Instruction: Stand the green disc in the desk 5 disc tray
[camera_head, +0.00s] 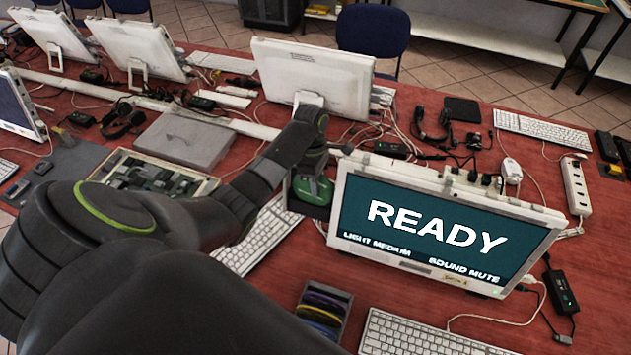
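A green disc-like piece (312,189) shows just below the wrist of my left arm, left of the READY monitor. It is partly covered, with a dark square surface around its lower part. My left gripper (322,158) is at its upper edge. The fingers are mostly hidden by the wrist, so I cannot tell whether they grip it. A small grey disc tray (347,307) stands at the front, left of the near keyboard, with several coloured discs on edge, among them purple and yellow. No desk number is readable. My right gripper is out of view.
The READY monitor (440,232) stands right of my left gripper. A white keyboard (262,236) lies beneath my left arm, another (420,338) at the front. An open parts box (150,178), cables and a power strip (576,187) crowd the red desk.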

